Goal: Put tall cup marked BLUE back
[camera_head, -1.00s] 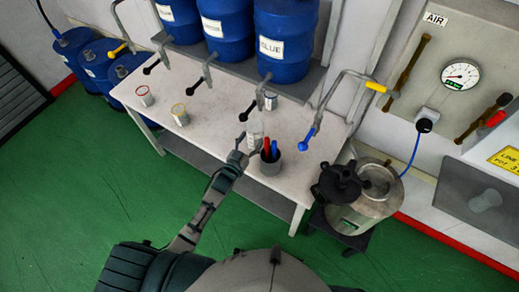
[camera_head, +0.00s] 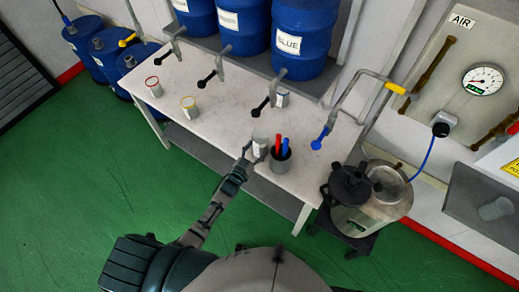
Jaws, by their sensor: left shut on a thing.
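My left gripper (camera_head: 248,153) is shut on a tall whitish cup (camera_head: 260,143) over the front part of the pale table (camera_head: 225,105). The cup looks about upright. Its marking cannot be read, and I cannot tell whether its base touches the table. A dark pot (camera_head: 280,162) with a red and a blue stick stands just right of the cup. My right gripper is not in view.
A red-rimmed cup (camera_head: 153,87), a yellow-rimmed cup (camera_head: 188,105) and a small cup (camera_head: 282,99) stand on the table. Taps hang over its back, below blue drums, one labelled BLUE (camera_head: 300,40). A metal vessel (camera_head: 370,205) stands at right.

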